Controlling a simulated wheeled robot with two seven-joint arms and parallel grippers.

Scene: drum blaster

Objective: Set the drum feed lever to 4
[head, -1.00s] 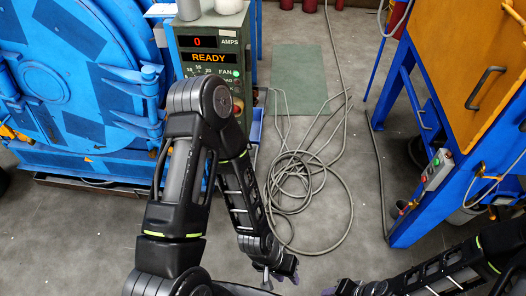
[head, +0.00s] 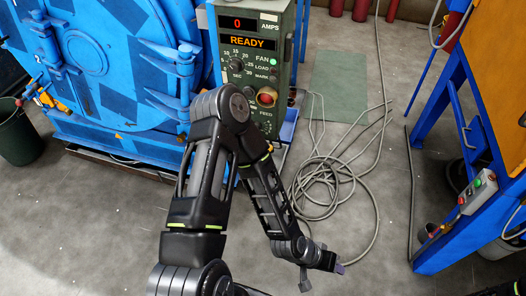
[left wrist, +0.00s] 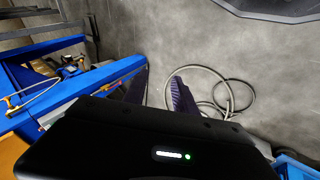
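The green-grey control panel (head: 284,62) stands behind my left arm. Its displays read 0 AMPS and READY. Below them are a SEC dial (head: 237,62), FAN, LOAD and MARK labels, and a red button (head: 267,97). A FEED label (head: 266,113) shows low on the panel. My left arm hides part of the panel's lower face, and I cannot make out the feed lever. My left gripper (head: 322,274) is low over the floor, well in front of the panel. In the left wrist view its two fingers (left wrist: 158,92) are apart with only floor between them. My right gripper is out of view.
A blue drum machine (head: 110,60) stands left of the panel. A blue frame with an orange panel (head: 497,75) and a button box (head: 478,190) stands at the right. Looped grey cables (head: 335,185) lie on the floor between. A green mat (head: 340,85) lies behind them.

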